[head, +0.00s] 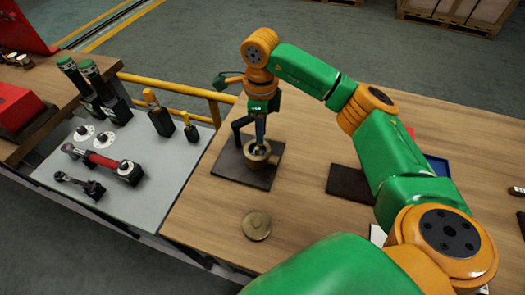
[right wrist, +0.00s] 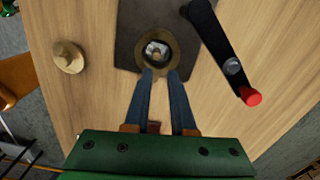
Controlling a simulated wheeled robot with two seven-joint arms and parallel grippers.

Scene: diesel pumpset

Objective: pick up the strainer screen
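A round brass cup (head: 257,160) stands on a dark mat (head: 232,168) on the wooden table. In the right wrist view the cup (right wrist: 173,42) is seen from above, with a pale grey, mesh-like piece (right wrist: 157,49) inside that looks like the strainer screen. My right gripper (head: 259,148) points down at the cup. In the right wrist view its two fingertips (right wrist: 160,74) are apart with nothing between them, at the cup's near rim; whether they touch it I cannot tell. My left gripper is not in view.
A brass lid (head: 257,225) lies on the table in front of the mat. A black crank with a red knob (right wrist: 251,97) stands close beside the cup. A dark pad (head: 347,183) lies to the right.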

